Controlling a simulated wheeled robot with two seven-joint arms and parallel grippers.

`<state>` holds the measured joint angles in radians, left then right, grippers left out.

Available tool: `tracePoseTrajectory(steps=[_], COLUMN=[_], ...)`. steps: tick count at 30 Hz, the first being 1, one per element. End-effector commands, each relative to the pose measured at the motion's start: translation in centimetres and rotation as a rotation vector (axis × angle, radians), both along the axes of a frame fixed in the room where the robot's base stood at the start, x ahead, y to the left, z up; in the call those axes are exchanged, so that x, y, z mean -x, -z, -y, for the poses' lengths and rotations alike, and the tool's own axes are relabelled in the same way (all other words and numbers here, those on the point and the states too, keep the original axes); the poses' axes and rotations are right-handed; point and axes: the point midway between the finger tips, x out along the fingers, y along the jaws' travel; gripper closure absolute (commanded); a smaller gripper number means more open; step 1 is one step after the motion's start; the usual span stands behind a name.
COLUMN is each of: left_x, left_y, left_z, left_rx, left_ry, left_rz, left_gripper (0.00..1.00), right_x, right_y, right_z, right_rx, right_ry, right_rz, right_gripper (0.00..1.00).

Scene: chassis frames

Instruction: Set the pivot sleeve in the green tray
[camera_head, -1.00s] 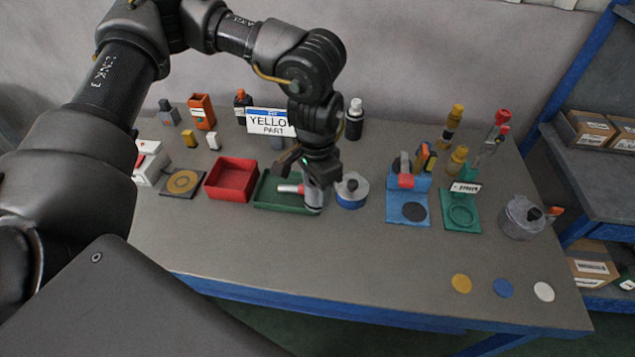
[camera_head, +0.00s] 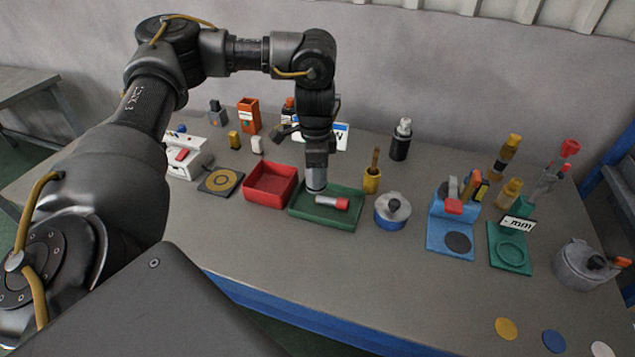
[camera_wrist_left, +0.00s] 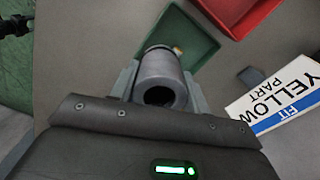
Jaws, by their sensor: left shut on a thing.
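The pivot sleeve appears to be the grey hollow cylinder (camera_head: 316,181) held upright in my left gripper (camera_head: 317,160). In the left wrist view the sleeve (camera_wrist_left: 160,78) sits between the two fingers (camera_wrist_left: 160,88), its round bore facing the camera. The gripper is shut on it. The sleeve is over the back left part of the green tray (camera_head: 335,220); I cannot tell whether its lower end touches the tray floor. The tray also shows behind the sleeve in the wrist view (camera_wrist_left: 200,45). My right gripper is not in view.
A red and silver cylinder (camera_head: 332,202) lies in the green tray, close to the sleeve. A sign (camera_wrist_left: 285,100) stands behind. The front table is mostly clear.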

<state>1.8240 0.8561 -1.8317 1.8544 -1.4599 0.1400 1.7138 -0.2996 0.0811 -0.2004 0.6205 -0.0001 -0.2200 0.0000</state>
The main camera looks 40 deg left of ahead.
Motion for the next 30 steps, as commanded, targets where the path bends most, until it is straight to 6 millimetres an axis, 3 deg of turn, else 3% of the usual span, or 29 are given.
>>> tracePoseTrajectory(steps=[3,6,12,19,23,26,30], left_x=[-2.3,-3.5,-5.1,-5.5,-5.6,-5.7,-5.7], left_y=[1.7,3.9,6.1,6.5,8.2,9.2,10.0], left_z=[-1.9,-2.8,-4.0,-4.3,-4.5,-4.6,-4.6], left_rx=[0.0,0.001,0.0,0.0,0.001,0.0,0.0], left_ry=[-0.008,-0.005,-0.001,0.001,0.0,0.001,0.001], left_rz=[-0.004,-0.004,0.0,0.001,-0.004,-0.003,0.0], left_gripper=[0.83,0.83,0.83,0.83,0.83,0.92,0.92], right_x=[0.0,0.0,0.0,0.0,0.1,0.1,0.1], right_y=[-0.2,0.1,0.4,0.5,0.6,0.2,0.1], right_z=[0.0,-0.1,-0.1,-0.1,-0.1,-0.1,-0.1], right_rx=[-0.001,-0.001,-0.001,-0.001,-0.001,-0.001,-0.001], right_ry=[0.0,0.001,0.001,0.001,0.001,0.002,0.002], right_rz=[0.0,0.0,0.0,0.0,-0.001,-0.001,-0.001], right_gripper=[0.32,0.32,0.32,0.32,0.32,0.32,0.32])
